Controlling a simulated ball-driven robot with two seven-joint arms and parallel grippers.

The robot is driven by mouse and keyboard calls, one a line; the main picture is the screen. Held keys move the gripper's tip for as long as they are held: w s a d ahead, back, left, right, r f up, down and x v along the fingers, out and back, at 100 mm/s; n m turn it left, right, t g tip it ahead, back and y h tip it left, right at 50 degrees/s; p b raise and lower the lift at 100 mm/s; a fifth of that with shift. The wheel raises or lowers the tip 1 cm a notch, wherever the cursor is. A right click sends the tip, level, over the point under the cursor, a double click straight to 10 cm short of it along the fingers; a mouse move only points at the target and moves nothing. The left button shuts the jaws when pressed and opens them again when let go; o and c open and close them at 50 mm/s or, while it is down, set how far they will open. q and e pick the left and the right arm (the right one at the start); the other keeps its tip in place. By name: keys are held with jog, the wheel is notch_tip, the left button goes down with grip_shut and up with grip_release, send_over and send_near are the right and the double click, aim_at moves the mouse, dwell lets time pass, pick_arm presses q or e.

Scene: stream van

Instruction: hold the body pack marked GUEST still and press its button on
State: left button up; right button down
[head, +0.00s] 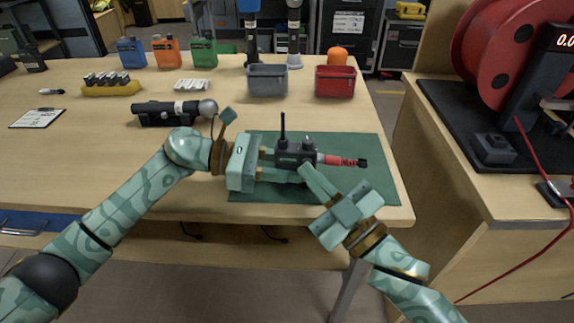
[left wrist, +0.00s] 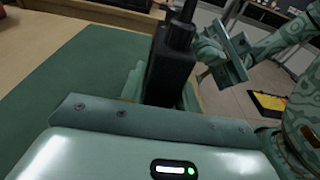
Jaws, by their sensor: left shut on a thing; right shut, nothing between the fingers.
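A black body pack (head: 293,150) with an upright antenna is on the green mat (head: 376,180); I cannot read a GUEST mark on it. My left gripper (head: 282,162) reaches it from the left and is shut on it. In the left wrist view the dark pack (left wrist: 170,72) stands up between the fingers, and its button cannot be made out. My right gripper (head: 304,171) is shut and empty, its fingertips close to the pack's front right side; I cannot tell whether they touch. The right gripper also shows in the left wrist view (left wrist: 212,55).
A red and black cylindrical piece (head: 345,160) extends right of the pack; I cannot tell whether it is attached. A microphone (head: 207,107) lies on a black case behind my left arm. A grey bin (head: 267,82) and a red bin (head: 335,82) stand behind the mat.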

jog(key=shift+s, duration=0.5)
pick_arm(q)
jog(key=o, duration=1.1)
pick_arm(e)
jog(key=s, duration=0.6)
